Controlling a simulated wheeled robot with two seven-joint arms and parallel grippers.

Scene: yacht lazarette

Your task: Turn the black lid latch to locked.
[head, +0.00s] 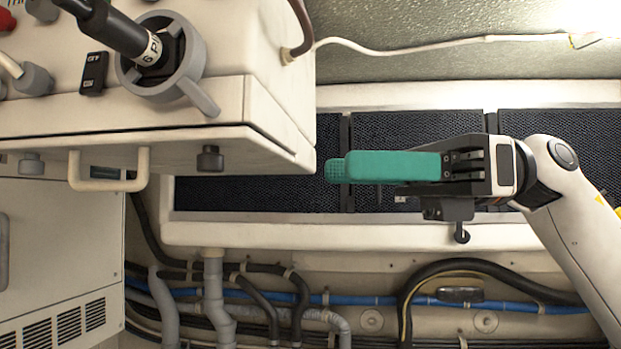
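A black latch (210,158) sits on the front of the cream box, just under the lid edge and right of the cream handle. It looks like a small dark block hanging downward; its exact turn position is hard to read. My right gripper (338,168) is to the right of the box, with its green fingers pointing left toward the latch, clearly apart from it. One finger largely covers the other, so the gap between them is hidden. Nothing is visible at the fingertips. My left gripper is not in view.
The cream box (275,110) carries a cream handle (110,183), a grey latch (31,163), a black switch (93,73) and a thick plug (120,30) in a grey ringed socket. Dark mesh panels (260,193) lie behind the gripper. Hoses and blue pipes (390,300) run below.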

